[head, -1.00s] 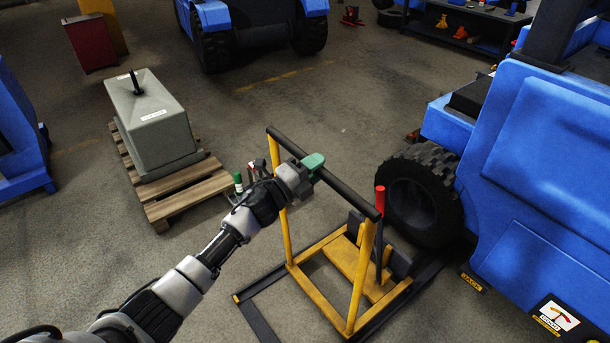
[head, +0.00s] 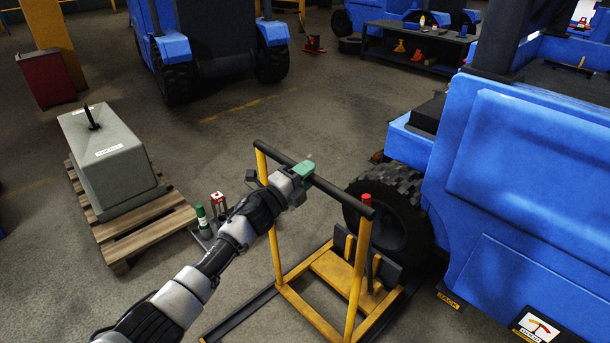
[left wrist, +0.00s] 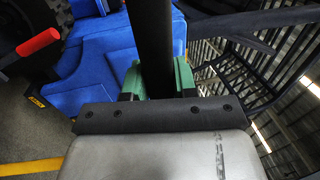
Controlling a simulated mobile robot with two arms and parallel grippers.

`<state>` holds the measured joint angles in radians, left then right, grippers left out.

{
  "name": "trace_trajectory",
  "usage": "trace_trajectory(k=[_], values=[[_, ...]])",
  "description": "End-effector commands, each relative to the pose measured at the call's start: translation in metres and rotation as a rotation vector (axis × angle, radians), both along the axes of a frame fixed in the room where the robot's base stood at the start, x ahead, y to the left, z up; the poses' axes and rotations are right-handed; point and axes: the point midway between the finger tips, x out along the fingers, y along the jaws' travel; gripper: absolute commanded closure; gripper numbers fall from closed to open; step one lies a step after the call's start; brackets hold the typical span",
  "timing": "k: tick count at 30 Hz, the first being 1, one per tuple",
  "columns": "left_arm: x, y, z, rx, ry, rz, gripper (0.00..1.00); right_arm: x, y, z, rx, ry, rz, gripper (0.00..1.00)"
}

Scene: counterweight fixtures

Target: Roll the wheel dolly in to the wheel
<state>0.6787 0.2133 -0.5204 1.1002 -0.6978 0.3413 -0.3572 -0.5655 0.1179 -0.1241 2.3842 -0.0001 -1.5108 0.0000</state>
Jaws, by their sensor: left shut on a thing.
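The wheel dolly (head: 330,268) is a yellow frame on dark rails, with a dark push bar across its uprights and a red-tipped lever (head: 366,199). My left gripper (head: 304,171) is shut on the push bar near its middle; in the left wrist view its green fingers (left wrist: 157,82) straddle the dark bar (left wrist: 150,40). The black wheel (head: 388,215) of the blue machine (head: 520,190) stands just beyond the dolly, partly behind its right upright. I cannot tell whether dolly and wheel touch. My right gripper is not in view.
A grey counterweight block (head: 105,160) sits on a wooden pallet (head: 140,229) at the left. Small green and red-white items (head: 202,220) stand beside the pallet. A dark workbench (head: 420,48) and another blue vehicle (head: 172,45) stand at the back. The middle floor is clear.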

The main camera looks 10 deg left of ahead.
Motion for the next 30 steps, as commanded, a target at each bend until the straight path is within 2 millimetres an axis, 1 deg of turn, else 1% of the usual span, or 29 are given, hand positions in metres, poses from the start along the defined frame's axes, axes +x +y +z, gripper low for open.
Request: trace_trajectory(k=[1, 4, 5, 9, 17, 20, 21, 23, 30], values=[[0.001, -0.001, 0.003, -0.002, -0.003, 0.003, 1.0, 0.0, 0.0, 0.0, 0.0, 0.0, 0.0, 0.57], [0.001, -0.001, 0.003, -0.002, -0.003, 0.004, 1.0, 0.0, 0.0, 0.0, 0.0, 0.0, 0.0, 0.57], [0.001, -0.001, 0.003, -0.002, -0.003, 0.004, 0.68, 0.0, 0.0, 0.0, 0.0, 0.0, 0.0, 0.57], [0.001, 0.0, 0.003, -0.002, -0.002, 0.003, 0.47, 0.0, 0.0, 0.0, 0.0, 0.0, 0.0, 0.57], [0.0, 0.0, 0.002, -0.002, -0.001, 0.003, 0.47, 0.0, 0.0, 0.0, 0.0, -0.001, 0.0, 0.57], [-0.004, 0.004, 0.001, 0.0, -0.001, 0.003, 0.47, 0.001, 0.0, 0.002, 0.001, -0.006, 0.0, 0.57], [-0.007, 0.007, 0.0, 0.0, -0.001, 0.003, 0.47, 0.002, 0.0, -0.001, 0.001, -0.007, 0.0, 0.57], [-0.014, 0.013, -0.002, 0.0, -0.001, 0.003, 0.47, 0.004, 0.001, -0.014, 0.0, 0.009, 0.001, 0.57], [-0.053, 0.041, -0.012, 0.0, 0.0, 0.002, 0.47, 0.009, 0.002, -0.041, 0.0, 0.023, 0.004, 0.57]])
